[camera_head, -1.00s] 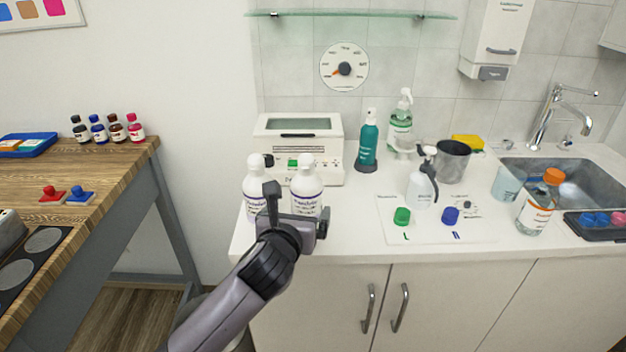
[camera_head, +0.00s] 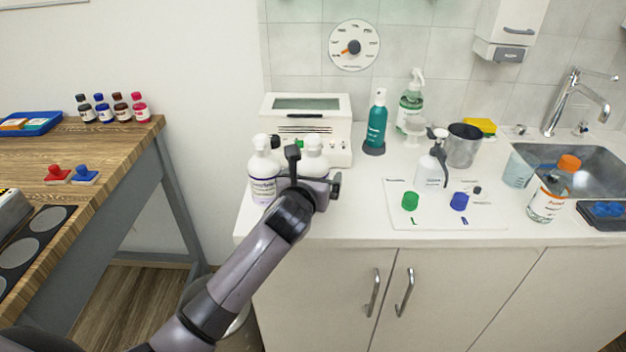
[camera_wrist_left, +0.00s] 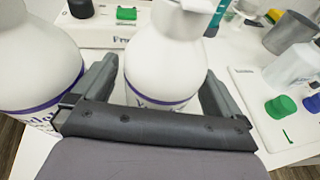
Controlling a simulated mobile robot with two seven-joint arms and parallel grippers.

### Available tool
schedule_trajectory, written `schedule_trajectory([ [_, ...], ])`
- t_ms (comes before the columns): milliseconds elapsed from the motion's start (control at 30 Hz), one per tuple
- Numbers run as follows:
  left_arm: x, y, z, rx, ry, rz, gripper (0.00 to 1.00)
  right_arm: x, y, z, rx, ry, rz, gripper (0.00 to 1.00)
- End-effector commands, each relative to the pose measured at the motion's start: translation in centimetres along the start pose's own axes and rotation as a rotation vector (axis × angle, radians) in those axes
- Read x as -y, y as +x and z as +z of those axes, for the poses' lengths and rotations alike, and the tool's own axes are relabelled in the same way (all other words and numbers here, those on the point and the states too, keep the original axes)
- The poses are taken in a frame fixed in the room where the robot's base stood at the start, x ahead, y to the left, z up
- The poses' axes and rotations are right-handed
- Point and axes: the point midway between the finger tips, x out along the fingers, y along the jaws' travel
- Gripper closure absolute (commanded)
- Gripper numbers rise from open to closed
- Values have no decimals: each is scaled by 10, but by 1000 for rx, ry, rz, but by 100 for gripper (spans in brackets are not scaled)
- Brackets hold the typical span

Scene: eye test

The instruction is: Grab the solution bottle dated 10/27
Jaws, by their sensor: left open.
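Two white bottles with purple-banded labels stand side by side at the counter's left end: the left bottle (camera_head: 263,176) and the right bottle (camera_head: 315,157). I cannot read a date on either label. My left gripper (camera_head: 314,172) is open, with its fingers on both sides of the right bottle. In the left wrist view the right bottle (camera_wrist_left: 163,67) stands upright between the open fingers (camera_wrist_left: 160,75), its lower part hidden by the gripper. The left bottle (camera_wrist_left: 35,60) stands just outside the left finger. My right gripper is not in view.
A white device (camera_head: 338,117) stands behind the bottles. To the right are a teal spray bottle (camera_head: 377,125), a white mat (camera_head: 440,222) with green and blue caps, a grey cup (camera_head: 463,147), an orange-capped bottle (camera_head: 548,200) and the sink (camera_head: 600,175).

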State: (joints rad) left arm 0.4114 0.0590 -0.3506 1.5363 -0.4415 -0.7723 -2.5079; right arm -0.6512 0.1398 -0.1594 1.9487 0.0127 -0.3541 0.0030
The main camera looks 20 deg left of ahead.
Motion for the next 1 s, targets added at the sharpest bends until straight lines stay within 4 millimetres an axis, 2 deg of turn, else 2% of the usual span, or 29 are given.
schedule_trajectory([
  [300,0,3,0,0,0,-1,0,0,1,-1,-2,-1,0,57],
  [467,0,3,0,0,0,-1,52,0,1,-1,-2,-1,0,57],
  [500,0,3,0,0,0,-1,65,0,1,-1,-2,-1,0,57],
  [533,1,3,2,5,-1,-2,72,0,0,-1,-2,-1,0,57],
  [800,0,2,4,5,-1,-2,72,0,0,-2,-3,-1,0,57],
  [1000,0,-2,20,8,0,-2,72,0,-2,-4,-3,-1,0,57],
])
